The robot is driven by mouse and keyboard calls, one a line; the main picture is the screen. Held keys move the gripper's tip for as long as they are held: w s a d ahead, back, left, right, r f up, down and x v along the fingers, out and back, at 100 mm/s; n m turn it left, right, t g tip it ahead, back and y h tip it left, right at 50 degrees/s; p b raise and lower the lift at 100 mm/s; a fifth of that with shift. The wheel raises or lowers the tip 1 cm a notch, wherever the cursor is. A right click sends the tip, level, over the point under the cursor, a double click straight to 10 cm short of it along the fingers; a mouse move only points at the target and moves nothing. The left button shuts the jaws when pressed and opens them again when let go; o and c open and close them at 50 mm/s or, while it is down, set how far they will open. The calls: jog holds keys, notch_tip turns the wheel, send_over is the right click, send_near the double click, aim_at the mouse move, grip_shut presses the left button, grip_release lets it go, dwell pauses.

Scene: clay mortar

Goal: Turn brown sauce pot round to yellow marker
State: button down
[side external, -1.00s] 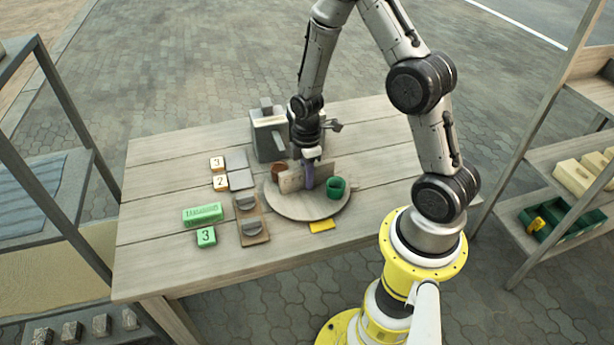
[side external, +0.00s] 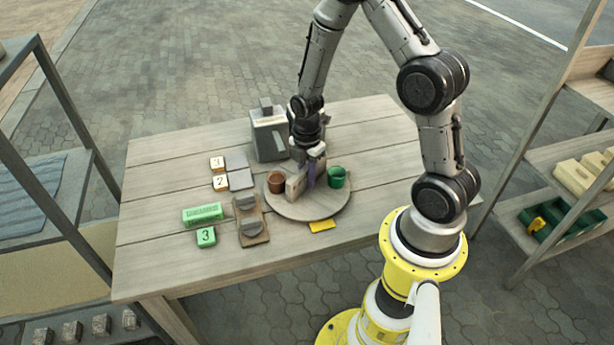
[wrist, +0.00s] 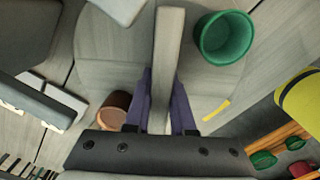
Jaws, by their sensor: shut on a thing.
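The brown sauce pot (side external: 276,181) stands upright on the left of a round wooden turntable (side external: 310,212). In the wrist view the brown pot (wrist: 113,108) is partly hidden by my gripper. An upright wooden divider (side external: 294,187) crosses the turntable between the brown pot and a green pot (side external: 336,177) on the right. My gripper (wrist: 160,105) has its purple fingers shut on the divider, one on each side. The yellow marker (side external: 322,226) lies on the table at the turntable's front edge, away from the brown pot.
A grey box-shaped device (side external: 268,135) stands behind the turntable. Left of it are numbered blocks (side external: 221,182), a green block (side external: 203,213) and a wooden board with dark grey pieces (side external: 251,219). The table's right side is largely clear.

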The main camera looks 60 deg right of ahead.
jog(key=shift+r+n, duration=0.15)
jog(key=shift+n, duration=6.75)
jog(key=c, duration=0.8)
grip_release()
jog(key=shift+o, duration=0.2)
notch_tip(320, 180, up, 14)
